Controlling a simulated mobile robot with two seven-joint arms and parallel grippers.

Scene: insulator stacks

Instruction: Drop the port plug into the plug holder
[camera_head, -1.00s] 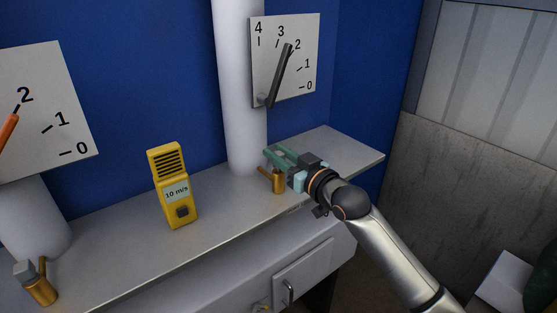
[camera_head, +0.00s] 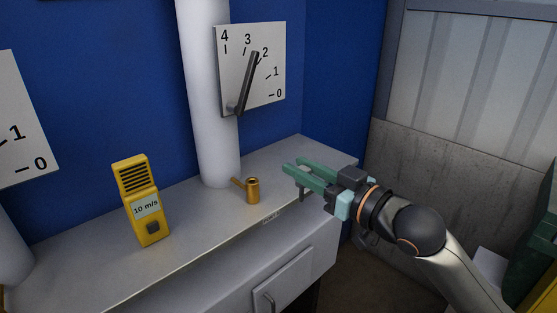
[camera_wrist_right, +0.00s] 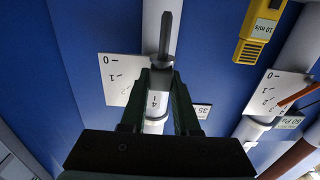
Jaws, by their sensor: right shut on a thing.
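My right gripper (camera_head: 293,165), with green fingers, is shut on a small grey piece, which I take to be the port plug (camera_head: 305,188); it is mostly hidden by the fingers. In the right wrist view, grey shows between the fingertips (camera_wrist_right: 161,82). The brass plug holder (camera_head: 253,191) stands upright on the grey shelf, its round top open and a brass stub on its left. The gripper is to the right of the holder, apart from it. My left gripper is out of view.
A yellow meter reading 10 m/s (camera_head: 142,200) stands on the shelf (camera_head: 200,220) left of the holder. A white pipe (camera_head: 210,100) and a gauge plate (camera_head: 262,80) with a dark pointer rise behind.

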